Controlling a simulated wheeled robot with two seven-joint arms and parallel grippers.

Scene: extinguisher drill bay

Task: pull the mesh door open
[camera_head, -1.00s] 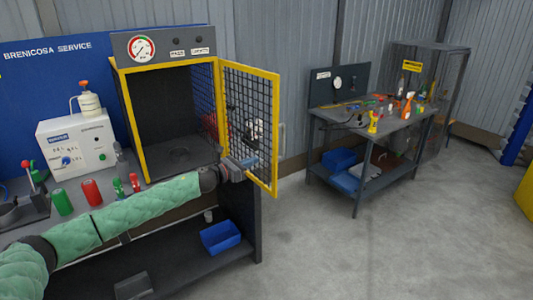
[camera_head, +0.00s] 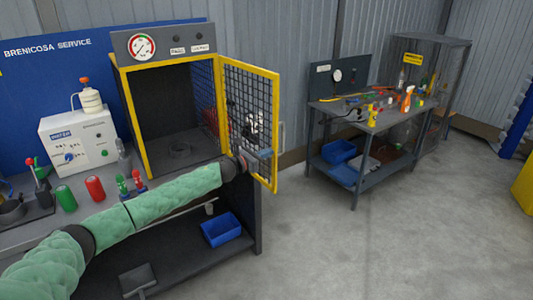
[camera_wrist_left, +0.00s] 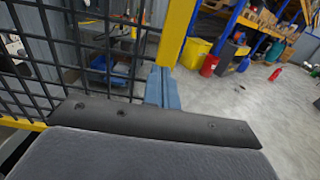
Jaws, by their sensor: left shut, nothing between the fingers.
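The mesh door (camera_head: 234,98) has a yellow frame and black mesh. It stands swung open to the right of the yellow-edged cabinet (camera_head: 131,128), whose dark inside shows. A grey handle (camera_head: 281,137) is on the door's outer side, at its free edge. My left gripper (camera_head: 263,155) is shut and empty, at the inner face of the door near its lower free corner. In the left wrist view the blue-grey fingers (camera_wrist_left: 162,88) are beside the yellow upright of the door (camera_wrist_left: 176,32); whether they touch it I cannot tell. My right gripper is out of view.
A red can (camera_head: 95,189), a green can (camera_head: 66,199) and a white control box (camera_head: 78,141) stand on the bench left of the cabinet. A blue bin (camera_head: 221,231) sits on the shelf below. A second workbench (camera_head: 385,119) stands right. The floor between is clear.

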